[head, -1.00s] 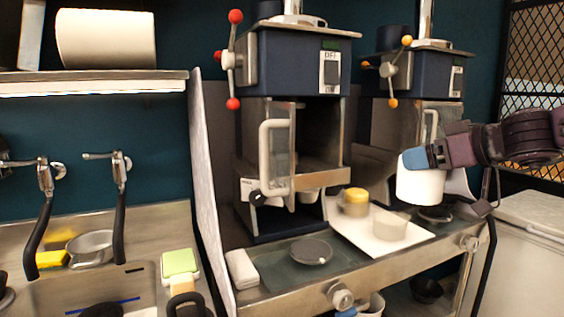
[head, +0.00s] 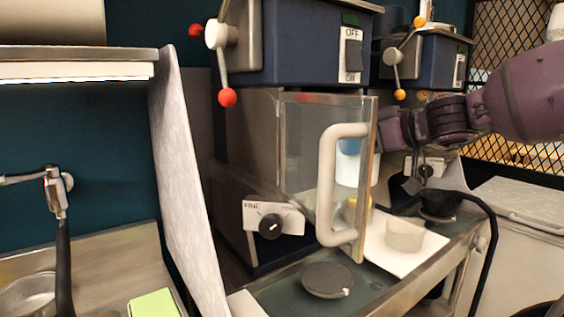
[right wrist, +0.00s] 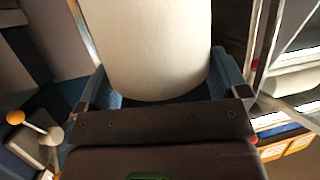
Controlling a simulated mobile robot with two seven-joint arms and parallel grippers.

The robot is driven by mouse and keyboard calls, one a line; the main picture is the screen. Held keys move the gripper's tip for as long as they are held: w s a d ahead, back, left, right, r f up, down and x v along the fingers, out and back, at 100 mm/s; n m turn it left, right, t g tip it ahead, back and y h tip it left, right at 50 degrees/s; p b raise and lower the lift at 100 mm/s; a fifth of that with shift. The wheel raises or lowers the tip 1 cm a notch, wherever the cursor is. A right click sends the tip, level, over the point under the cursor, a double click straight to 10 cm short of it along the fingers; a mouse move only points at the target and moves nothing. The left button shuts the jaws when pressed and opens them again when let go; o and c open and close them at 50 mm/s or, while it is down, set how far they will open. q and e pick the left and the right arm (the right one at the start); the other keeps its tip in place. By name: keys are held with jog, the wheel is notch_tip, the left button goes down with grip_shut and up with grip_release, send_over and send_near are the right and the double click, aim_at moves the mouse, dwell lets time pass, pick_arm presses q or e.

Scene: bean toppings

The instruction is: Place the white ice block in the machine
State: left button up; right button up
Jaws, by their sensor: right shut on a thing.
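The white ice block (right wrist: 150,50) is held between the fingers of my right gripper (right wrist: 160,85) in the right wrist view. In the head view the block (head: 347,170) shows through the clear door of the near blue machine (head: 290,45), with my right gripper (head: 349,146) also seen partly through that glass. The door (head: 305,150) stands open, its white handle (head: 328,190) toward me. The door frame hides part of the gripper and block. I cannot tell the gap between block and machine. My left gripper is not in view.
A second blue machine (head: 428,62) stands behind on the right. A dark round disc (head: 327,280) lies on the counter in front. A grey divider panel (head: 190,180) stands at left.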

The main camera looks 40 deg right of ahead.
jog(key=w+p, duration=0.2)
jog(key=w, duration=0.4)
jog(key=w+a+p, duration=0.1)
jog(key=w+p, duration=0.1)
jog(key=w, duration=0.3)
jog(key=w+f+p, duration=0.1)
jog(key=w+p, duration=0.1)
jog(key=w, duration=0.4)
jog(key=shift+w+a, duration=0.2)
jog(key=shift+w, duration=0.1)
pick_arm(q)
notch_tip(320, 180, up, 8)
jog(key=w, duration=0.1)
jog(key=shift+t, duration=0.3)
pick_arm(e)
jog(key=shift+f, duration=0.2)
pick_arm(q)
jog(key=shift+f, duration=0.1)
pick_arm(e)
jog(key=o, duration=0.9)
jog(key=shift+f, duration=0.1)
jog(key=shift+s, duration=0.1)
